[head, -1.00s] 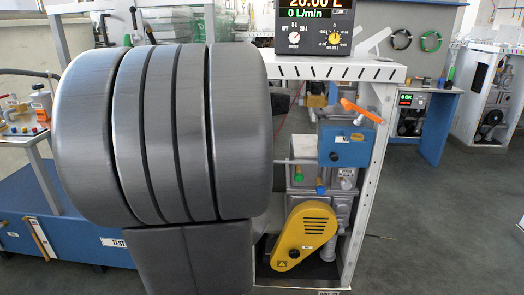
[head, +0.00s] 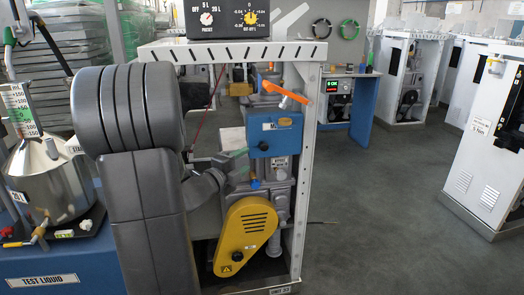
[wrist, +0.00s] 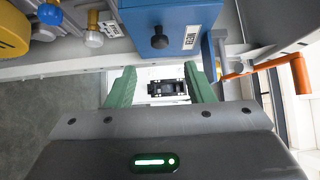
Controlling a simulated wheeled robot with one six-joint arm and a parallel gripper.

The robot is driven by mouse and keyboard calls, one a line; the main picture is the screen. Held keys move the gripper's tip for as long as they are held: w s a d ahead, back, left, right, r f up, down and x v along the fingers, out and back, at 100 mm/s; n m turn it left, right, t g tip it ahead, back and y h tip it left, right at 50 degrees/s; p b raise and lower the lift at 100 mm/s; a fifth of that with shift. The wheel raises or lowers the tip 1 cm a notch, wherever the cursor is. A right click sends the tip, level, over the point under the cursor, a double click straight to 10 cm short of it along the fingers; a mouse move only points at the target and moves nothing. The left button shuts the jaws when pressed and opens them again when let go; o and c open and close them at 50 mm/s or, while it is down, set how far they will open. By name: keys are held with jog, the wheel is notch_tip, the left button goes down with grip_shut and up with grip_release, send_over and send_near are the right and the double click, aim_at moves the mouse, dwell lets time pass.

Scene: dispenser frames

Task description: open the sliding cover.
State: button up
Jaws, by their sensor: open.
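The blue meter box (head: 283,136) with a black knob (head: 262,145) on its front is mounted inside the dispenser frame. I cannot tell for sure which part is the sliding cover. In the wrist view the blue box (wrist: 176,18) and its black knob (wrist: 159,41) are at the top, above the fingertips. My gripper (wrist: 160,70) is open, with two green fingers apart and nothing held. In the head view my gripper (head: 240,163) is just left of the blue box and apart from the knob. My arm hides part of the frame's left side.
An orange lever (head: 284,91) sticks out above the box. A yellow guard (head: 246,236) is below it. The white frame post (head: 304,170) stands to the right. A steel vessel (head: 48,190) is at the left. Open grey floor (head: 390,220) lies to the right.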

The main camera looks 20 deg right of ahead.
aim_at(263, 148)
jog(key=x, duration=1)
jog(key=shift+w+d+b, duration=0.2)
jog(key=shift+b, duration=0.2)
grip_shut()
